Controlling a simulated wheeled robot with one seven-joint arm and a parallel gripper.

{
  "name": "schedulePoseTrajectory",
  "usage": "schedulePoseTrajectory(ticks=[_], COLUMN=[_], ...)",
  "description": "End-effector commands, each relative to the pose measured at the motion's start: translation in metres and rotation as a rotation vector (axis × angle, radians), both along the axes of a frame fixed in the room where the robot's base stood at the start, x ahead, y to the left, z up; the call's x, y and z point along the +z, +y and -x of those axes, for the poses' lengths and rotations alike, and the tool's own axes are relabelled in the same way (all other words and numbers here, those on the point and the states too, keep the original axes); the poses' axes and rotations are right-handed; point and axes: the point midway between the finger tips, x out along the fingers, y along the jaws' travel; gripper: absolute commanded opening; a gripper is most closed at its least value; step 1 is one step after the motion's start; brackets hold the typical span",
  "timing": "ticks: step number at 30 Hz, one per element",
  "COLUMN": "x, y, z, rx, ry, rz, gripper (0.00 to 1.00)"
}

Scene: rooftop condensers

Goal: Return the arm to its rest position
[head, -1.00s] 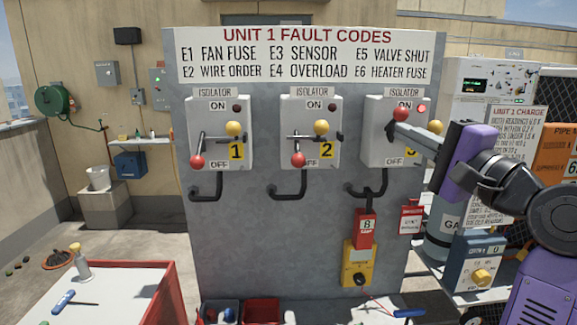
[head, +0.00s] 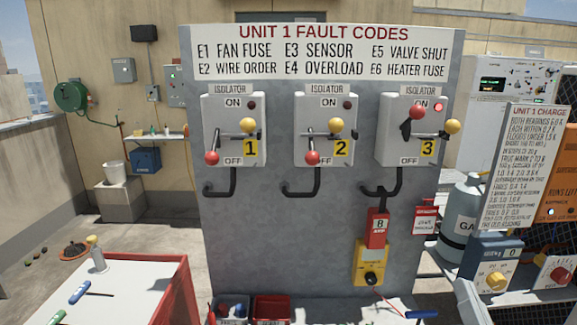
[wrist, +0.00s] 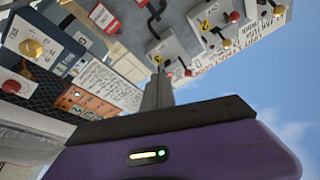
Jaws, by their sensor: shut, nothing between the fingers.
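The wrist view shows the isolators tilted at the top.
The grey panel (head: 290,235) fills the middle. At right are a grey gas cylinder (head: 468,195), a charge sign (head: 522,165) and boxes with yellow and red knobs. A red-edged white table (head: 130,300) stands at front left. Open floor lies at left.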

Motion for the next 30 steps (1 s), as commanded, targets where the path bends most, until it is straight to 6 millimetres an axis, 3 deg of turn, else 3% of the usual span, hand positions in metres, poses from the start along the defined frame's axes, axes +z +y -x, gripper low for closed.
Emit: schedulePoseTrajectory(ticks=[3,9,24,30], x=[-0.034,-0.076,-0.154,-0.179], y=[0.008,0.024,0.062,0.069], z=[0.038,0.101,0.265,0.311], rx=[-0.031,-0.057,0.020,0.060], ry=[0.044,0.114,0.415,0.553], rz=[0.106,0.266,0.445,0.432], gripper=[0.00,0.00,0.00,0.00])
